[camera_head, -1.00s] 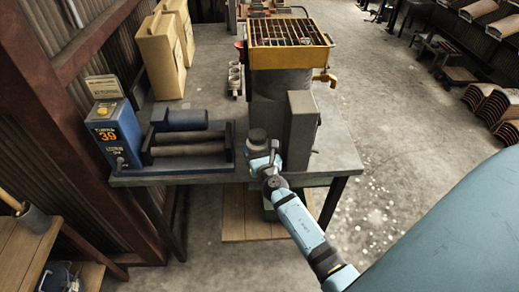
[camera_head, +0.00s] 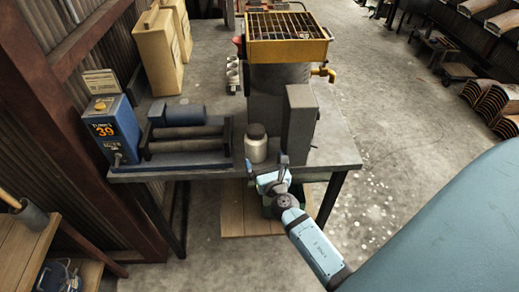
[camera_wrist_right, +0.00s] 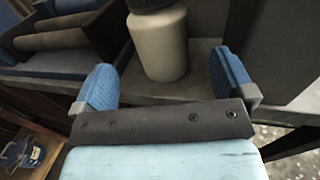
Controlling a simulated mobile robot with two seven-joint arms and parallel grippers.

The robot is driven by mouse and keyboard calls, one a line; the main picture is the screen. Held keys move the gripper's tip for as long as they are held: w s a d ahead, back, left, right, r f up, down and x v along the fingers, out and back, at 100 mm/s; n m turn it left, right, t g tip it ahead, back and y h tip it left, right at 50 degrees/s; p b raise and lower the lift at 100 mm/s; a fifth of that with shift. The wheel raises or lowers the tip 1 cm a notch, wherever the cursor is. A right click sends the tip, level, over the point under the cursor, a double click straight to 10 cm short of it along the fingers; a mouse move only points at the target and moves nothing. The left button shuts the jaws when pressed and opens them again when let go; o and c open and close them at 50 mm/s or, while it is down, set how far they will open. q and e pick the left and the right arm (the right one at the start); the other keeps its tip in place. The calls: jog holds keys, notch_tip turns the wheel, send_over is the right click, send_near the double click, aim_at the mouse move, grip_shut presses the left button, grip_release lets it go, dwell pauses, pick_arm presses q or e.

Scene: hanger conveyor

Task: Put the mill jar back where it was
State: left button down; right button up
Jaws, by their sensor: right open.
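The mill jar (camera_head: 256,147), a pale jar with a dark lid, stands upright on the grey bench near its front edge. It is right of the roller mill (camera_head: 187,146) and left of a grey upright box. My right gripper (camera_head: 271,176) is in front of the jar, at the bench's front edge. In the right wrist view the jar (camera_wrist_right: 160,43) stands beyond the open blue fingers, with gaps on both sides; its top is cut off. The gripper holds nothing. My left gripper is not in view.
The grey upright box (camera_head: 299,126) stands close right of the jar. Behind is a drum with a yellow grated tray (camera_head: 287,50). A blue counter box (camera_head: 113,132) reading 39 stands left of the mill. Bare bench (camera_head: 335,148) lies at the right.

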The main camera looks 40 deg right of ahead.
jog(key=s+a+f+m+g+y, duration=0.3)
jog(key=s+a+m, duration=0.4)
jog(key=m, duration=0.7)
jog(key=s+a+f+m+g+y, duration=0.3)
jog(key=s+a+f+m+y, duration=0.3)
jog(key=s+m, duration=0.6)
jog(key=a+f+m, duration=0.1)
jog(key=a+m, duration=0.1)
jog(key=m, duration=0.1)
jog(key=shift+f, duration=0.2)
jog(key=shift+s, duration=0.1)
notch_tip(320, 180, up, 7)
jog(key=p, duration=0.7)
jog(key=shift+d+r, duration=0.15)
